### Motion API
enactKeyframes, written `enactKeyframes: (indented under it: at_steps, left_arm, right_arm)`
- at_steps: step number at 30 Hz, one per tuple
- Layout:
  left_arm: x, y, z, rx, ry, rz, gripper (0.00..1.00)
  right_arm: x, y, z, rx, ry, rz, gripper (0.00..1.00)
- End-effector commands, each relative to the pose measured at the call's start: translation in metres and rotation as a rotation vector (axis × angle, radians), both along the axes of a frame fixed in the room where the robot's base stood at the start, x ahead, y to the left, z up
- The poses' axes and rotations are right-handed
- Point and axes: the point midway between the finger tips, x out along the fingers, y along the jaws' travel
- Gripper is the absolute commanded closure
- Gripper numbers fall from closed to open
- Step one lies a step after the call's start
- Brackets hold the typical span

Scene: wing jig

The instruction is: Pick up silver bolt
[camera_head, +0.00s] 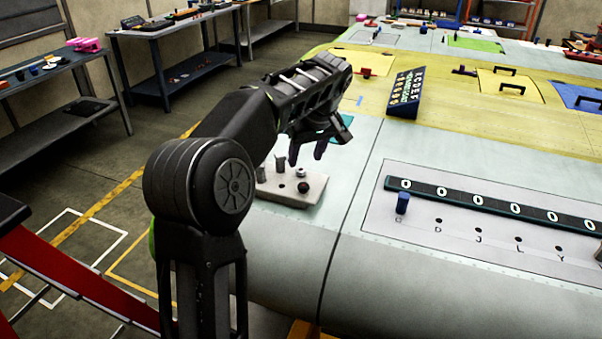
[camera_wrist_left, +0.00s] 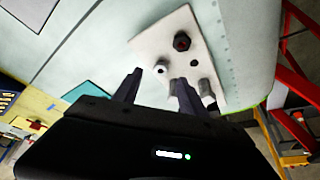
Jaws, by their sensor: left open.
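A pale block (camera_head: 312,190) with holes and several pegs or bolts sits on the wing's near left part; it also shows in the wrist view (camera_wrist_left: 222,62). A short silver bolt (camera_head: 301,172) stands on it, seen nearly end-on in the wrist view (camera_wrist_left: 161,69). Taller grey cylinders, one of them here (camera_head: 280,163), stand to its left. My left gripper (camera_head: 306,158) points down just above the block, fingers apart. In the wrist view its fingertips (camera_wrist_left: 157,80) lie near the silver bolt, with nothing seen held. Contact cannot be told. My right gripper is not in view.
A dark-topped bolt (camera_wrist_left: 182,41) is also on the block. A blue peg (camera_head: 403,203) stands in a lettered panel (camera_head: 450,222) to the right. A dark lettered board (camera_head: 405,93) stands farther back. The wing surface between block and panel is clear.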

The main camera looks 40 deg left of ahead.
Motion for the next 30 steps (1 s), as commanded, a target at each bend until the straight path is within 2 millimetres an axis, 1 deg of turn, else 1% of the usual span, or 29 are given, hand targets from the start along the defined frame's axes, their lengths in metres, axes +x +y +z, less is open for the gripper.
enactKeyframes:
  at_steps: [5,9,12,15,30]
  left_arm:
    - [0.001,0.006,-0.009,0.0,0.003,0.002,0.51]
    - [0.004,0.014,-0.028,0.0,0.006,0.001,0.51]
    - [0.007,0.018,-0.04,0.0,0.003,0.001,0.51]
    - [0.008,0.019,-0.047,0.001,0.002,0.001,0.51]
    - [0.009,0.019,-0.047,0.001,0.0,0.0,0.51]
  right_arm:
    - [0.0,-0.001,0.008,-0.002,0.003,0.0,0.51]
    - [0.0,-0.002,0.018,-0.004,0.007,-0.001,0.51]
    - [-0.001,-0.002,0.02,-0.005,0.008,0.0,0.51]
    - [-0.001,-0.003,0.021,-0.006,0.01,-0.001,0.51]
    - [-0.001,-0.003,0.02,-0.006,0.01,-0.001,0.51]
